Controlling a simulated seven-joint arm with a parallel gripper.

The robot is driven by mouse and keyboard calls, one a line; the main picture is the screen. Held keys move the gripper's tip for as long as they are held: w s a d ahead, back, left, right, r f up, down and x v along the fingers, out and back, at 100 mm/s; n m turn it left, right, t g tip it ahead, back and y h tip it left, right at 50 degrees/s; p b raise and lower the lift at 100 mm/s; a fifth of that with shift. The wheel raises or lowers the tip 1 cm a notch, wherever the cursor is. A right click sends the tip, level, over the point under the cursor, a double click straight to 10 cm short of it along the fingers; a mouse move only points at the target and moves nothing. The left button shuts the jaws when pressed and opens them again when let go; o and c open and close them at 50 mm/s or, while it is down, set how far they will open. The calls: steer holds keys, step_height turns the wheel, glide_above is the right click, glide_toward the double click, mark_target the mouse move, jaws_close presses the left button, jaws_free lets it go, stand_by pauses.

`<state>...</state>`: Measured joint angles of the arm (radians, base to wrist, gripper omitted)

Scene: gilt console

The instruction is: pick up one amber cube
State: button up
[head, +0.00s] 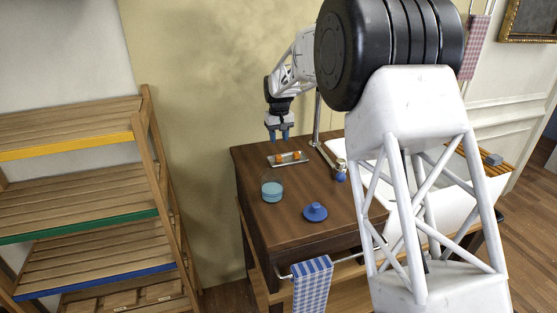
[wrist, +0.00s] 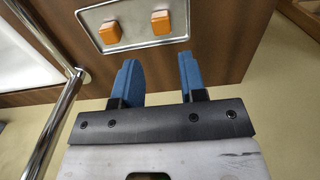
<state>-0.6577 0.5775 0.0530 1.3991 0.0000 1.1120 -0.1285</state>
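Two amber cubes lie apart on a small silver tray (head: 275,159) on the dark wood console top. In the head view one cube (head: 279,159) is at the left and the other (head: 297,155) at the right. In the wrist view the cubes show near the top, one left (wrist: 110,33) and one right (wrist: 160,22), on the tray (wrist: 136,44). My gripper (head: 278,135) hangs above the console's back edge, with its blue fingers pointing down. In the wrist view my gripper (wrist: 160,75) has its fingers apart with nothing between them.
A glass of blue liquid (head: 272,189) and a blue lidded object (head: 315,211) stand in front of the tray. A metal stand with a curved arm (head: 318,125) rises right of the tray. A checked cloth (head: 311,284) hangs on the front rail. A wooden shelf (head: 80,190) stands left.

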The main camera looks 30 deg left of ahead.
mark_target(279, 159)
steer(key=shift+f, duration=1.3)
steer(key=shift+f, duration=0.1)
steer(key=shift+a+f, duration=0.2)
steer(key=shift+f, duration=2.3)
steer(key=shift+c, duration=0.3)
steer(key=c, duration=0.6)
steer(key=shift+r, duration=0.15)
